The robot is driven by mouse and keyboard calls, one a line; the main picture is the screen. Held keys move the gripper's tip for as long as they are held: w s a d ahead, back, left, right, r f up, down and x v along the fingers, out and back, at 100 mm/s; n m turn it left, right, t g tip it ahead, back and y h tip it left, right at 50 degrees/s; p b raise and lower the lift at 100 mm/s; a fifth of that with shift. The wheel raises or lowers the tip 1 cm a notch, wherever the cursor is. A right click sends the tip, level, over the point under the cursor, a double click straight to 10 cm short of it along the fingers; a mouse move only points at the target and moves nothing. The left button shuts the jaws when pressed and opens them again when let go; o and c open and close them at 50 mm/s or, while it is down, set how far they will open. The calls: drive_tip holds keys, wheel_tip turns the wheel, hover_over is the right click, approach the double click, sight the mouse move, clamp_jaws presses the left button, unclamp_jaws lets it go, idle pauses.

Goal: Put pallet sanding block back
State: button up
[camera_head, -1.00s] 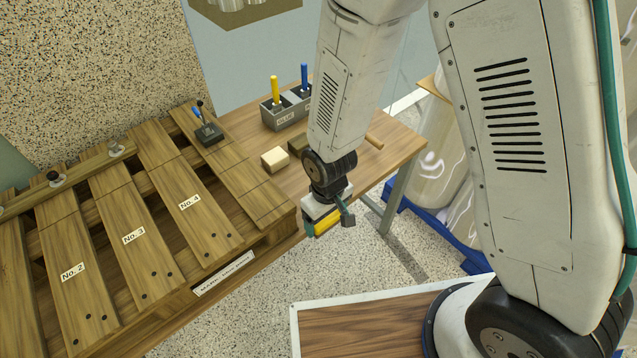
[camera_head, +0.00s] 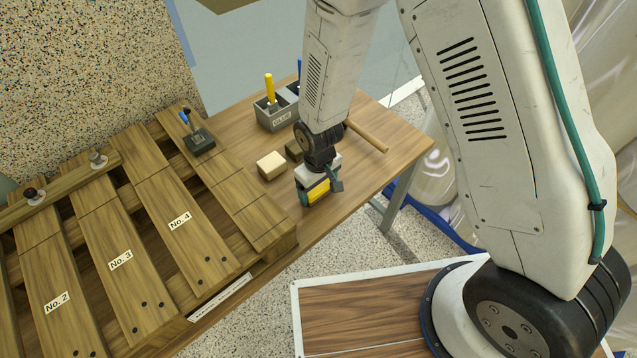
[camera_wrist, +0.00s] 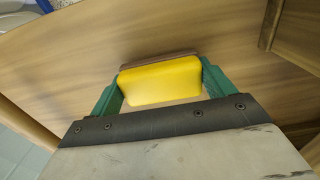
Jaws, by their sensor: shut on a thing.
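My gripper (camera_head: 318,192) is shut on the yellow sanding block (camera_head: 319,190), near the front edge of the wooden table (camera_head: 362,180). In the wrist view, the yellow sanding block (camera_wrist: 160,80) sits between the two green fingers, with a brown layer along its far side. Table wood lies beyond it. I cannot tell whether the block touches the table. The pallet (camera_head: 180,222), with boards marked No. 2, No. 3 and No. 4, stands to the left of my gripper.
A cream block (camera_head: 271,165) and a dark olive block (camera_head: 294,150) lie on the table behind my gripper. A grey box marked GLUE (camera_head: 277,117) holds coloured-handled tools. A wooden rod (camera_head: 367,136) lies to the right. A dark tool with a blue handle (camera_head: 199,140) rests on the pallet.

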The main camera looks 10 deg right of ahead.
drive_tip(key=shift+w+d+f, duration=0.1)
drive_tip(key=shift+f, duration=0.45)
drive_tip(key=o, duration=1)
drive_tip(key=shift+f, duration=0.1)
drive_tip(key=shift+c, duration=0.2)
